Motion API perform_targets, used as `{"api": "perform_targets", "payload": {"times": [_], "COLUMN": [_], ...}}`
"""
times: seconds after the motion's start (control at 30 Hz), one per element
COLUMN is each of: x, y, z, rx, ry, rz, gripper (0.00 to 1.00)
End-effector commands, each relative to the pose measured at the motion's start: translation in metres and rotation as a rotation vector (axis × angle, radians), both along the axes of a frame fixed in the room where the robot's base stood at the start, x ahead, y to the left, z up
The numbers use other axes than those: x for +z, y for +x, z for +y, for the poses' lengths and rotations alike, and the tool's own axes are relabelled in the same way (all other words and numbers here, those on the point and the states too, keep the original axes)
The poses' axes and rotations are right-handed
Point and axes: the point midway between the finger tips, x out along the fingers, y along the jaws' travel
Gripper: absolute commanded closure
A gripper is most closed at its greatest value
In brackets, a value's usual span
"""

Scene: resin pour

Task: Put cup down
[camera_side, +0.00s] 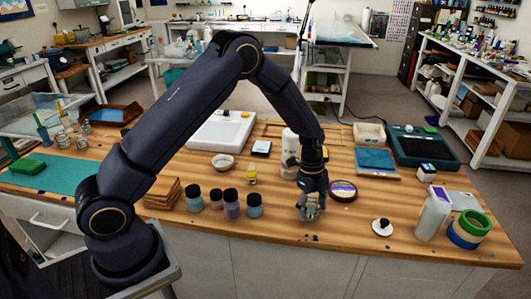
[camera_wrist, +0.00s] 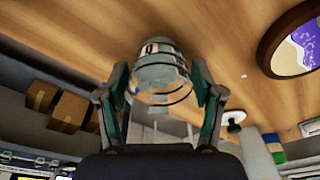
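In the wrist view, a clear greyish cup (camera_wrist: 161,72) with markings on its side sits between the two fingers of my gripper (camera_wrist: 160,88). The fingers press against it from both sides. In the side view, my gripper (camera_side: 311,203) points down near the front edge of the wooden table, with the cup (camera_side: 309,213) small and partly hidden between its fingers. The cup is low, at or just above the tabletop; I cannot tell whether its base touches.
A dark-rimmed round dish with purple inside (camera_side: 343,190) lies just right of the cup. A white bottle (camera_side: 290,150) stands behind, and several dark-lidded jars (camera_side: 231,204) stand left. A white disc with a black knob (camera_side: 382,227) and tape rolls (camera_side: 468,229) are right.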

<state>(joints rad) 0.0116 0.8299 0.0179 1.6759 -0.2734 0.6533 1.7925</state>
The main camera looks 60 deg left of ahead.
Motion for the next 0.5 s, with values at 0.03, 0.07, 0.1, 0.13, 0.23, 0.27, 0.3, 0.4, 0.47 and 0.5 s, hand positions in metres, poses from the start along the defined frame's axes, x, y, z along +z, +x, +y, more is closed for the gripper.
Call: {"api": "perform_targets", "payload": {"times": [0.03,0.07,0.1,0.13,0.23,0.27,0.3,0.4,0.47,0.5], "x": [0.0001,0.0001,0.0001,0.0001,0.0002,0.0002,0.0002,0.0011,0.0042,0.0081], "y": [-0.0001,-0.0001,-0.0001,-0.0001,-0.0001,-0.0001,-0.0001,0.0,0.0001,0.0002], "z": [0.0,0.0,0.0,0.0,0.0001,0.0001,0.0001,0.0001,0.0,0.0009], "rx": [0.0,0.0,0.0,0.0,0.0,0.0,0.0,0.0,0.0,0.001], "ry": [0.0,0.0,0.0,0.0,0.0,0.0,0.0,0.0,0.0,-0.001], "rz": [0.0,0.0,0.0,0.0,0.0,0.0,0.0,0.0,-0.001,-0.001], "gripper": [0.25,0.21,0.18,0.18,0.18,0.18,0.18,0.18,0.18,0.18]}}
